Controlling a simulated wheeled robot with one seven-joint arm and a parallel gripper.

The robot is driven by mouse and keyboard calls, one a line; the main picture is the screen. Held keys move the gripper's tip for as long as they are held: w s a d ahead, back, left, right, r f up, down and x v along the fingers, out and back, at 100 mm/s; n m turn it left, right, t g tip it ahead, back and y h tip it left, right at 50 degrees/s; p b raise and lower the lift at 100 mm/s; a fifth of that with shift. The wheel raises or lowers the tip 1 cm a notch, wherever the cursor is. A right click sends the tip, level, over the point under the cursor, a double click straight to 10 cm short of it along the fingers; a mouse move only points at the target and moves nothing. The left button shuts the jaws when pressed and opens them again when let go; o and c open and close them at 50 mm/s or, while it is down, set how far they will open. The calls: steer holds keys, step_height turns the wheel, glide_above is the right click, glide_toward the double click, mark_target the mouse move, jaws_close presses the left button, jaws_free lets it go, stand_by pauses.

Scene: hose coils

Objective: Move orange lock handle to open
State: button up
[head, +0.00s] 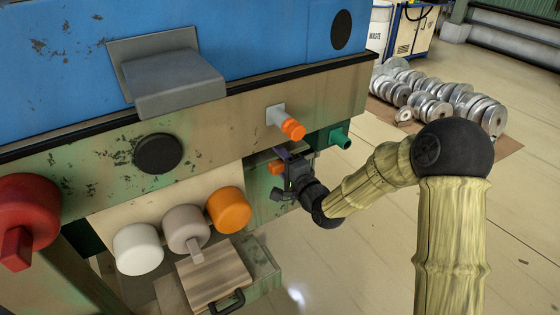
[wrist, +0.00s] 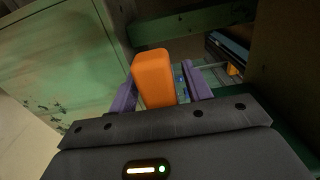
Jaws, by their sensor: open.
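An orange block-shaped handle (wrist: 153,78) stands between the two purple fingers of my gripper (wrist: 161,90) in the wrist view. The fingers are apart, one on each side of it, and I cannot tell whether either touches it. In the head view my gripper (head: 282,160) is at the lower right of the machine, with a small orange part (head: 276,168) beside its fingers, apparently the same handle. The wrist hides part of that area. A second orange handle (head: 291,128) on a grey mount sticks out of the panel above my gripper.
Large round knobs, red (head: 28,222), white (head: 138,249), grey (head: 187,229) and orange (head: 229,209), project left of my gripper. A green pipe stub (head: 341,138) is close on the right. A wooden board (head: 215,276) juts out below.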

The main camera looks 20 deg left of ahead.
jaws_close()
